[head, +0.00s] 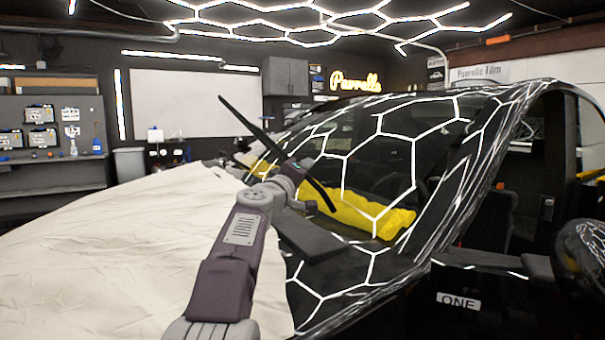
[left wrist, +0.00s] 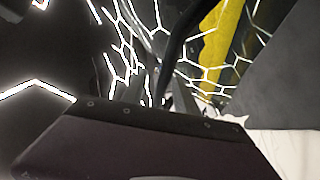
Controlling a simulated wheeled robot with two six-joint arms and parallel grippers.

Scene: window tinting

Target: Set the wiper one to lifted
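Wiper one, a long thin black wiper (head: 250,128), runs slantwise across the lower windshield in the head view. Its upper left end sticks up into the air, clear of the glass; its lower right end hangs over the yellow cloth. My left gripper (head: 296,167) meets it near its middle and appears shut on it, though the fingertips are small and partly hidden. In the left wrist view a black bar of the wiper (left wrist: 180,45) runs down to the gripper (left wrist: 172,92). My right gripper is in neither view.
The windshield (head: 385,150) reflects bright hexagon lights. A yellow cloth (head: 365,213) lies behind the glass. A pale cover (head: 110,240) drapes the hood. A door mirror (head: 583,255) juts out at the right. Free air lies above the hood.

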